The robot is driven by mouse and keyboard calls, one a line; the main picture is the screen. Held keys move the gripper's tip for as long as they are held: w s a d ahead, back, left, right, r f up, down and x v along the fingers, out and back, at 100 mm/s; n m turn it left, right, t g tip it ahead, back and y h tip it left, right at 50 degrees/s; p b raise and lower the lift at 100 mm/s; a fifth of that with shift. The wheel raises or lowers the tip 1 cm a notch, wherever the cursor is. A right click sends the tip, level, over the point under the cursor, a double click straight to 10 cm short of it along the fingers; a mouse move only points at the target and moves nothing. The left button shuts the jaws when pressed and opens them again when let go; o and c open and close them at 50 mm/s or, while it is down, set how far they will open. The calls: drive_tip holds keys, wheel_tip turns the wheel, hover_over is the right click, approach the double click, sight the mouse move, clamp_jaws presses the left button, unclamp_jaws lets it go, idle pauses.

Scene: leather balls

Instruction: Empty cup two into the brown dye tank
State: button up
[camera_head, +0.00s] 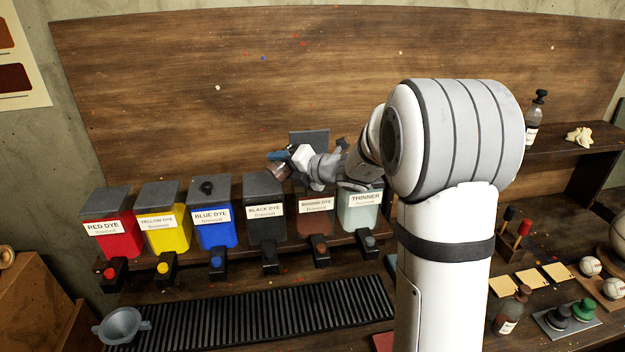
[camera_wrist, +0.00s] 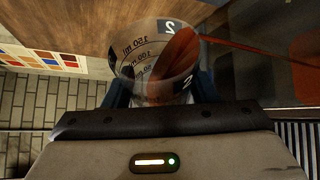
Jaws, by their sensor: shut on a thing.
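My gripper (camera_head: 287,160) is shut on a clear cup (camera_wrist: 150,65) marked with a 2 and measuring lines. In the head view the cup (camera_head: 279,172) is small, tilted, and over the back row of tanks near the brown one. Red-brown liquid (camera_wrist: 179,52) lies along one side inside the cup. A thin red-brown streak runs from its lip to the right in the wrist view, like a pouring stream. The brown dye tank (camera_head: 315,222) stands between the black dye and thinner tanks, its dark lid (camera_head: 308,143) raised. My arm partly hides its opening.
Red (camera_head: 110,238), yellow (camera_head: 165,236), blue (camera_head: 214,232) and black (camera_head: 265,225) dye tanks stand left of the brown one, with the thinner tank (camera_head: 358,212) to its right. A wooden board rises behind.

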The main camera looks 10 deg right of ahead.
idle(0.5)
drive_tip(key=shift+w+f+m, duration=0.1)
drive_tip(key=shift+m, duration=0.2)
idle(0.4)
drive_tip(key=shift+f+y, duration=0.1)
drive_tip(key=shift+y, duration=0.2)
drive_tip(key=shift+m, duration=0.3)
